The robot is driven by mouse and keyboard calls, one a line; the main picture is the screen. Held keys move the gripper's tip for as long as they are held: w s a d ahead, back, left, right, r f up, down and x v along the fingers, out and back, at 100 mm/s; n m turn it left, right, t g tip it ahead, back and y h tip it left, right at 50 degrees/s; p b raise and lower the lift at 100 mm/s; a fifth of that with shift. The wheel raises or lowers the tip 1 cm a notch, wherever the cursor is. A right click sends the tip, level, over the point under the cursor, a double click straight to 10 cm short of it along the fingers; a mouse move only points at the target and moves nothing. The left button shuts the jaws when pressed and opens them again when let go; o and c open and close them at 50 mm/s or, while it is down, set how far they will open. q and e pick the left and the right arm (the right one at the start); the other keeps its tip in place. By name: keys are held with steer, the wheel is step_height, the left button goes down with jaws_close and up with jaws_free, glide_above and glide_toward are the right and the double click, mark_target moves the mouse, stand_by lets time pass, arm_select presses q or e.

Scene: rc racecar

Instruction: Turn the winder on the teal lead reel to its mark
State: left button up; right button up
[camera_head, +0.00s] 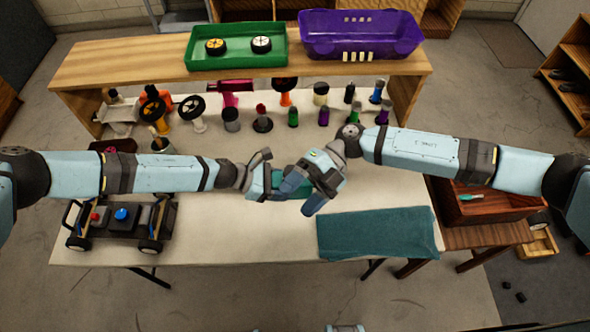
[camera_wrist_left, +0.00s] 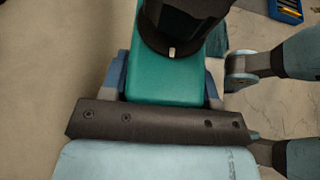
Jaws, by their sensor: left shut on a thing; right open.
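The teal lead reel (camera_head: 258,181) is between my two grippers above the middle of the table, partly hidden by them. In the left wrist view its teal body (camera_wrist_left: 165,82) lies between the blue fingers of my left gripper (camera_wrist_left: 163,85), which is shut on it. A black round winder (camera_wrist_left: 178,22) with a small white mark on its edge sits at the reel's far end, cut off by the frame top. My left gripper also shows in the head view (camera_head: 272,178). My right gripper (camera_head: 300,187) is open beside the reel; I cannot tell whether it touches the winder.
A black toy car (camera_head: 122,222) stands at the table's front left. A teal cloth (camera_head: 378,233) lies front right. Several wheels, bottles and small parts stand along the back. A green tray (camera_head: 238,62) and purple crate (camera_head: 362,40) sit on the rear shelf. A wooden box (camera_head: 490,200) is right.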

steer(key=w+d+f+m+t+y, duration=0.3)
steer(key=w+d+f+m+t, duration=0.15)
steer(key=m+t, duration=0.5)
steer(key=w+d+f+m+t+y, duration=0.35)
steer(key=d+m+t, duration=0.25)
steer(key=m, duration=0.7)
steer(key=shift+g+h, duration=0.25)
steer(key=shift+g, duration=0.1)
steer(key=x, duration=1.1)
steer(key=shift+a+f, duration=0.15)
steer(key=shift+f, duration=0.1)
steer(key=c, duration=0.9)
